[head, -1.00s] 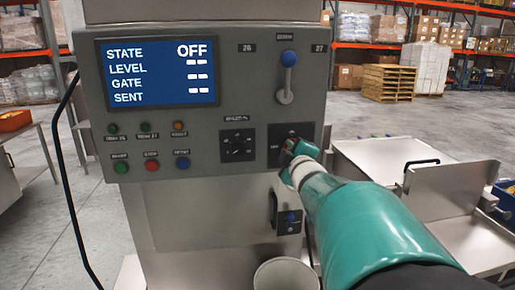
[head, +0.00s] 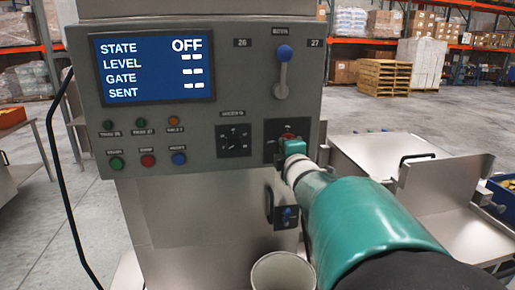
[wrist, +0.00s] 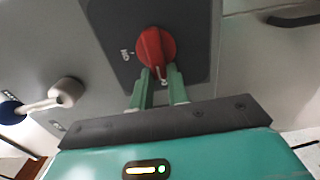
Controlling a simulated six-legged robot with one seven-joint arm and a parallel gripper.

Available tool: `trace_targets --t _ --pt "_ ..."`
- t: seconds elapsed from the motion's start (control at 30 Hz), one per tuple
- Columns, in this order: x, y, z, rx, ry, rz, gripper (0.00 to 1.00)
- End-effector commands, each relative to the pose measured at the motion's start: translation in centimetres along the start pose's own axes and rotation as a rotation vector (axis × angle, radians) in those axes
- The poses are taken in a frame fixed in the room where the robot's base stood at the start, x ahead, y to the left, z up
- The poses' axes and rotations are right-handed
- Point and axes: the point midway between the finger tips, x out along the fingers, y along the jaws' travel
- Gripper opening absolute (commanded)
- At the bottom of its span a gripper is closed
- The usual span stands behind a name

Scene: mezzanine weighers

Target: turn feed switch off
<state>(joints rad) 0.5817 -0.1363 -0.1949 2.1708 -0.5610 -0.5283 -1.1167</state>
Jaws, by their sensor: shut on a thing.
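The feed switch is a red rotary knob (wrist: 155,50) on a dark square plate (wrist: 190,22) in the wrist view. In the head view a bit of the red knob (head: 290,137) shows at the lower right of the grey control panel (head: 200,105). My gripper (wrist: 160,75) has its two green fingers on either side of the knob's near end, shut on it. In the head view my gripper (head: 292,148) reaches the plate from the lower right and hides part of it. The panel's blue screen (head: 152,68) reads STATE OFF.
A blue-tipped lever (head: 283,72) stands above the switch. A black dial (head: 234,140) and several coloured buttons are to its left. A white bin (head: 283,272) stands below. Steel trays (head: 385,160) lie to the right.

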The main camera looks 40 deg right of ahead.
Motion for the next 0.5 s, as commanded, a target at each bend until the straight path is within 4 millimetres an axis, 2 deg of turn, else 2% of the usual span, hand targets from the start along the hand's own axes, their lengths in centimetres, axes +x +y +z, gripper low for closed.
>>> trace_targets --t 0.2,0.23,0.3,0.33,0.5 --pt "0.04 0.05 0.13 -0.001 -0.002 0.0 0.0" --pt "0.03 0.05 0.13 -0.001 -0.002 0.0 0.2" --pt "0.03 0.03 0.12 0.0 -0.002 0.0 0.34" --pt "0.03 0.03 0.11 0.0 -0.002 0.0 0.38" --pt "0.01 0.03 0.07 0.0 -0.001 0.0 0.38"
